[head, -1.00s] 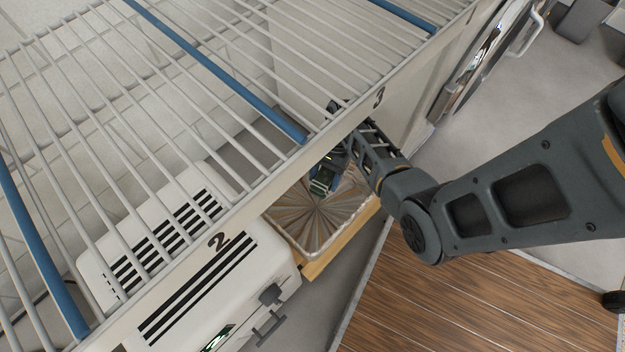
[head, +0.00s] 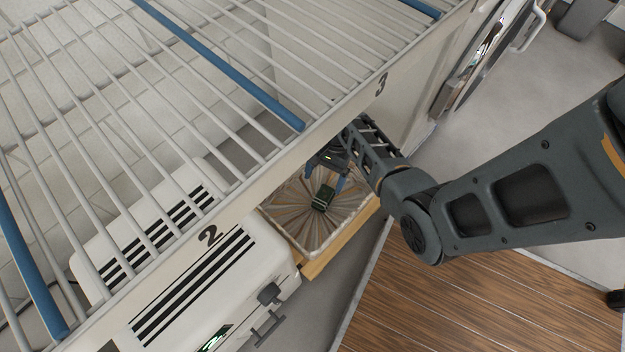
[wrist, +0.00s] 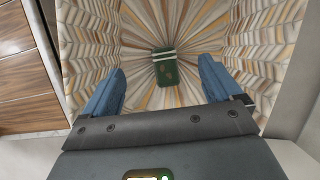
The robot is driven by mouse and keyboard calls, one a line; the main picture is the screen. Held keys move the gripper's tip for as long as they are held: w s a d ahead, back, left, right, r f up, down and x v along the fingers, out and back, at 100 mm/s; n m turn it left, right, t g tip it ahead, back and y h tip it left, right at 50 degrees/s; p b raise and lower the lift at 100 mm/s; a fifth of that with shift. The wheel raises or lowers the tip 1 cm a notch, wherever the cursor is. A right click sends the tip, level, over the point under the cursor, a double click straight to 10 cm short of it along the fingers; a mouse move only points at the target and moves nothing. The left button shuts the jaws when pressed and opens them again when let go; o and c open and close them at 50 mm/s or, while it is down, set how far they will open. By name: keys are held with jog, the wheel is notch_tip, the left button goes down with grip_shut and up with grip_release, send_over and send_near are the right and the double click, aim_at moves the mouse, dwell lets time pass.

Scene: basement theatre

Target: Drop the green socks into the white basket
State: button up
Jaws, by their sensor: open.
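The green socks (head: 322,197) are a small dark green bundle with a pale band. They show inside the basket, below my gripper; in the wrist view the socks (wrist: 165,66) appear over the middle of the basket's ribbed bottom, between and beyond my fingertips. The basket (head: 318,252) has a pale rim and a brown, cream and grey striped inside; its striped wall fills much of the wrist view (wrist: 255,40). My gripper (head: 325,178) is open and empty over the basket, its two blue fingers (wrist: 162,82) spread apart. I cannot tell whether the socks have reached the bottom.
A wire rack (head: 150,110) with blue bars covers the upper left, above the basket. A white slotted appliance (head: 190,290) stands left of the basket. A wooden edge (head: 330,254) borders the basket's front.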

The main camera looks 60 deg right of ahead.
jog(key=p+v, duration=0.3)
jog(key=v, duration=0.4)
jog(key=shift+r, duration=0.4)
jog(key=shift+d, duration=0.15)
